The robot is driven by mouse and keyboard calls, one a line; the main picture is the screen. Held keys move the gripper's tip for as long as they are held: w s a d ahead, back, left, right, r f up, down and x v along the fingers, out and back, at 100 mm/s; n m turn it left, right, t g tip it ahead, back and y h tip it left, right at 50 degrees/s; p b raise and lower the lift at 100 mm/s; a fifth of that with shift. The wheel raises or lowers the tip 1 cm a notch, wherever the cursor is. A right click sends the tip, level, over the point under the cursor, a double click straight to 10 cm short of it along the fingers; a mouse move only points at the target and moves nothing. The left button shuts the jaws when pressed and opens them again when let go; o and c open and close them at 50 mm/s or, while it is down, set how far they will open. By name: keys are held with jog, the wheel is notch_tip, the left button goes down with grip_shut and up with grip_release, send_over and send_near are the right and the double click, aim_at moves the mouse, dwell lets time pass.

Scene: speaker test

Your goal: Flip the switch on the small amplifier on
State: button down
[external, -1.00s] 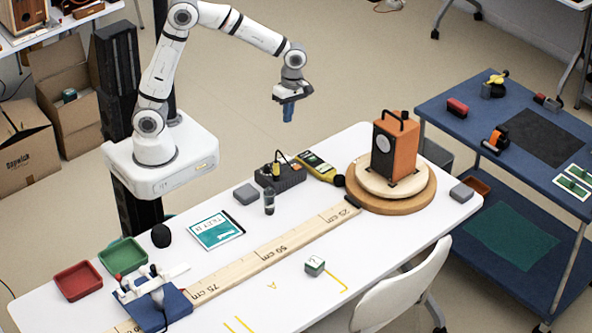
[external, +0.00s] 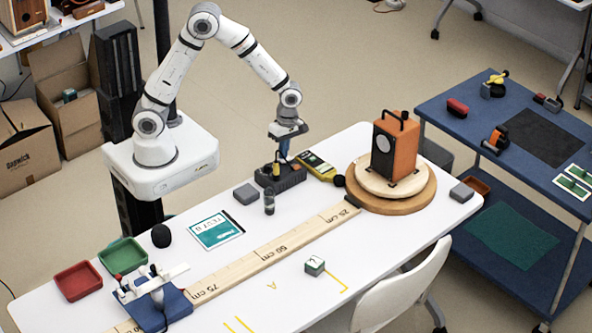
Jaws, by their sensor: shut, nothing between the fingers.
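A small dark box with a yellow plug or cable on top, which looks like the small amplifier (external: 291,178), stands near the back edge of the white table. Its switch is too small to make out. My gripper (external: 284,154) points down just above this box, close to the yellow plug. The fingers are shut and hold nothing. I cannot tell whether the fingertips touch the box.
A yellow meter (external: 318,166) lies right of the box, and an orange speaker (external: 403,150) stands on a round wooden turntable (external: 424,197). A grey block (external: 246,194) and a dark cylinder (external: 269,203) are close by. A long ruler board (external: 265,256) crosses the table.

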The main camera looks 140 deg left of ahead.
jog(key=shift+f, duration=0.35)
jog(key=shift+d+f, duration=0.1)
jog(key=shift+f, duration=0.05)
jog(key=shift+d+f+y+b, duration=0.15)
jog(key=shift+f+y+b, duration=0.1)
jog(key=shift+y+b, duration=0.25)
jog(key=shift+s+d+r, duration=0.1)
jog(key=shift+s+r, duration=0.05)
